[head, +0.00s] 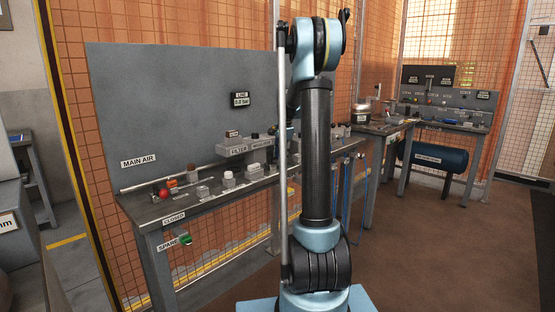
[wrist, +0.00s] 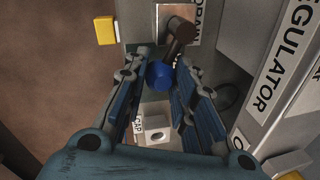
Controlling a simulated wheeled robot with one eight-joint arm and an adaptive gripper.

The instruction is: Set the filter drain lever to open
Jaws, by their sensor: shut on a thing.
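In the wrist view, my gripper (wrist: 163,74) is shut on the blue knob (wrist: 159,76) of the drain lever, with one finger on each side. The lever's dark brown arm (wrist: 179,37) runs from the knob up and right, over a pale square plate. A partly cut-off label (wrist: 204,14) beside it seems to read DRAIN. In the head view, the filter label (head: 238,151) shows on the bench left of my arm. The lever and my gripper cannot be made out there, as my arm blocks part of the bench.
A white block (wrist: 156,128) with a hole, beside a CAP label, lies below the knob between the fingers. The regulator housing (wrist: 285,70) stands close on the right. A yellow block (wrist: 106,30) is at upper left. In the head view, a red knob (head: 164,194) sits on the bench's left end.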

